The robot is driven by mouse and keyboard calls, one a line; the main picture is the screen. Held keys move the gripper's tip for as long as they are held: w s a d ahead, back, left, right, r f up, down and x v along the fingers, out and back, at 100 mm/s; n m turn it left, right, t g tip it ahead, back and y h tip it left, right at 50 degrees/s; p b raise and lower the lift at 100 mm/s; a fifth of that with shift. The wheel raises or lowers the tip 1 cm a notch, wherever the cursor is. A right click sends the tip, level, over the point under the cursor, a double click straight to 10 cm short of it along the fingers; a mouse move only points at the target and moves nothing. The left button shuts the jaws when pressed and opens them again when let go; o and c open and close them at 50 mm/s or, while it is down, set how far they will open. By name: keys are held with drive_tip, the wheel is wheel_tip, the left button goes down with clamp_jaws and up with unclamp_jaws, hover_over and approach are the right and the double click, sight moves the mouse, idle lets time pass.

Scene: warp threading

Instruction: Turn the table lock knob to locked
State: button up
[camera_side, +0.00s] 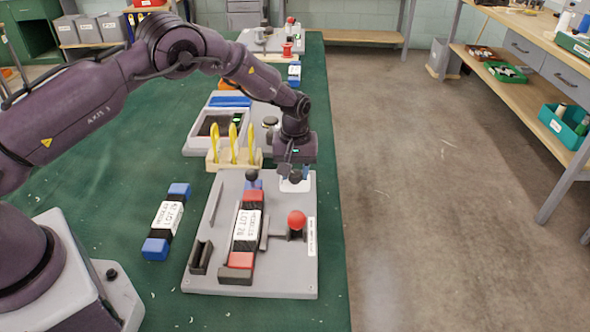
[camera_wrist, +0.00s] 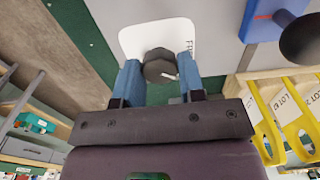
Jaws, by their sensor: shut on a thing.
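The table lock knob (camera_wrist: 158,64) is a dark faceted knob on a white label plate (camera_wrist: 140,38). My gripper (camera_wrist: 160,72) has its two blue fingers on either side of the knob, shut on it. A small white mark shows on the knob's edge near the right finger. Part of the plate's lettering shows by that finger; the rest is hidden. In the side view, my gripper (camera_side: 296,172) is low over the far right corner of the grey board (camera_side: 270,284), with the knob small and dark at its fingertips. I cannot tell whether the knob is at locked.
On the board are a red-ended, black-banded block (camera_side: 246,228), a red ball-topped lever (camera_side: 297,221) and a black ball knob (camera_side: 252,175) on blue. A rack with yellow tools (camera_side: 233,158) stands just behind. A blue-ended block (camera_side: 166,220) lies left on the green table.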

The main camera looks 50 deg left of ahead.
sight(295, 173)
drive_tip(key=m, duration=0.5)
drive_tip(key=shift+m, duration=0.3)
drive_tip(key=m, duration=0.5)
drive_tip(key=shift+m, duration=0.4)
drive_tip(key=o, duration=0.9)
drive_tip(key=shift+r, duration=0.1)
wheel_tip(295, 173, up, 13)
drive_tip(key=shift+f, duration=0.1)
